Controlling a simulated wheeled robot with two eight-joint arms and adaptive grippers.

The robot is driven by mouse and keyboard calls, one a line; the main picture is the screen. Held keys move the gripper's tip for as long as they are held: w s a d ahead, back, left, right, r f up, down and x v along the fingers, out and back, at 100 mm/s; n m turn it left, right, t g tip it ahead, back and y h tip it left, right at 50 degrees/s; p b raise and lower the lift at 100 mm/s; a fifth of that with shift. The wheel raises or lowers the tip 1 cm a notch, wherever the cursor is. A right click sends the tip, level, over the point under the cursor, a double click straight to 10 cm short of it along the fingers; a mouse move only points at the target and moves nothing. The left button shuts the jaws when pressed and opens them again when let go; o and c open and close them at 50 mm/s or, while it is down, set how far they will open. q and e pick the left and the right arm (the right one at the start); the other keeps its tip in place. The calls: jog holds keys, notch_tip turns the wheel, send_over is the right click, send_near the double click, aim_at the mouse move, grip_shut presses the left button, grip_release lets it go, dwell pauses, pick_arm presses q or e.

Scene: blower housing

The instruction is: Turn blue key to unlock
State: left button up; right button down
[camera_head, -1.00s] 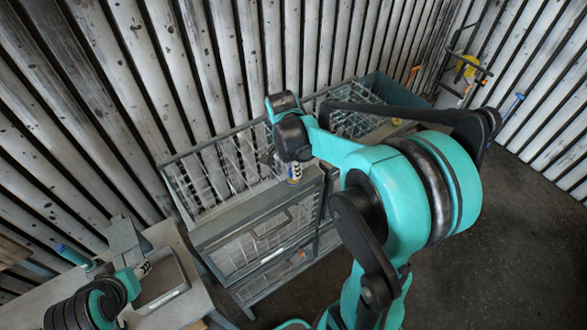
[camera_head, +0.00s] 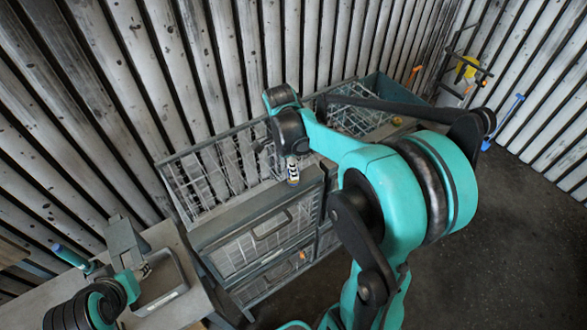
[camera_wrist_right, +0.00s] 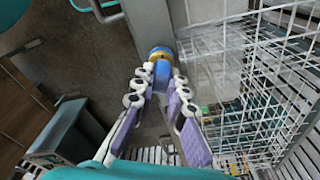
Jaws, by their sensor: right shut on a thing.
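My right gripper (camera_wrist_right: 160,98) has its white and purple fingers close together around the blue key (camera_wrist_right: 160,80). Beyond the key is a round yellow and blue piece (camera_wrist_right: 161,54) by the grey cabinet edge. The contact between the key and this piece cannot be made out. In the head view my right gripper (camera_head: 292,165) points down at the front top edge of the grey cabinet (camera_head: 235,228); the key is too small to tell there. My left gripper (camera_head: 143,271) is above the bench at the lower left, its jaws unclear.
Wire baskets (camera_head: 215,180) stand behind the cabinet front. A bench (camera_head: 55,300) at the left holds a grey tray (camera_head: 165,285) and a teal-handled tool (camera_head: 70,256). A blue-handled tool (camera_head: 515,105) leans at the right wall. The right floor (camera_head: 510,240) is clear.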

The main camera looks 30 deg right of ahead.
jog(key=m, duration=0.2)
jog(key=shift+f+m+b, duration=0.1)
jog(key=shift+m+b, duration=0.2)
jog(key=shift+m, duration=0.8)
